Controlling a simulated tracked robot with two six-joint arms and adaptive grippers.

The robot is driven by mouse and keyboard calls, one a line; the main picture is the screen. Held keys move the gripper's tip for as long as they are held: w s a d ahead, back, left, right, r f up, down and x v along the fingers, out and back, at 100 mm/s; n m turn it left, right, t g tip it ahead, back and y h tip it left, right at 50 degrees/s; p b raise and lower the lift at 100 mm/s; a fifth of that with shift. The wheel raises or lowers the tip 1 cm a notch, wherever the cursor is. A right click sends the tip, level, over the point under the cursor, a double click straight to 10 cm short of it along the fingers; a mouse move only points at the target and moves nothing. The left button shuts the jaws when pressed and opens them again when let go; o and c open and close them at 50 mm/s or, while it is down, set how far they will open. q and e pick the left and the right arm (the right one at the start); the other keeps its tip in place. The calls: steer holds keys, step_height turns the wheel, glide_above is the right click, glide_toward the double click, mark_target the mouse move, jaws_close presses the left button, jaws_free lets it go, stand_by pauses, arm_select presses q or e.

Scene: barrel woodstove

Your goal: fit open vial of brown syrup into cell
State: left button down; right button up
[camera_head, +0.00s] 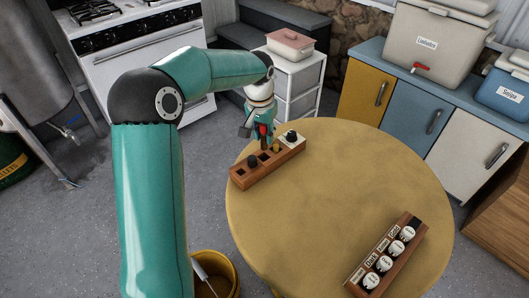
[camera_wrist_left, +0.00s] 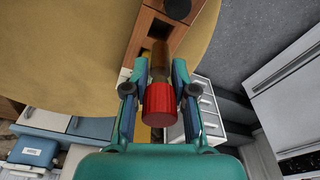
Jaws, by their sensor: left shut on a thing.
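My left gripper (camera_head: 261,137) is over the wooden rack (camera_head: 270,175) at the table's left back edge. The vial's far end points at the rack (camera_wrist_left: 141,36), by a dark square cell (camera_wrist_left: 159,29). I cannot tell whether its tip is inside a cell. A black-topped vial (camera_head: 252,161) stands in the rack, and an empty cell (camera_head: 240,170) shows at its near left end. My right gripper is out of view.
The round yellow table (camera_head: 340,200) is mostly clear. A second wooden rack (camera_head: 396,262) with several white-topped, labelled vials stands at the right front. A yellow bucket (camera_head: 228,268) stands below left.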

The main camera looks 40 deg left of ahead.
mark_target(264, 150)
arm_select(q)
step_height(264, 150, down, 7)
steer(key=shift+r, duration=0.2)
steer(key=c, duration=0.9)
jaws_free()
steer(key=shift+c, duration=0.2)
steer(key=r, duration=0.4)
steer(key=s+r, duration=0.1)
steer(key=r, duration=0.7)
steer(key=shift+s+d+p, duration=0.3)
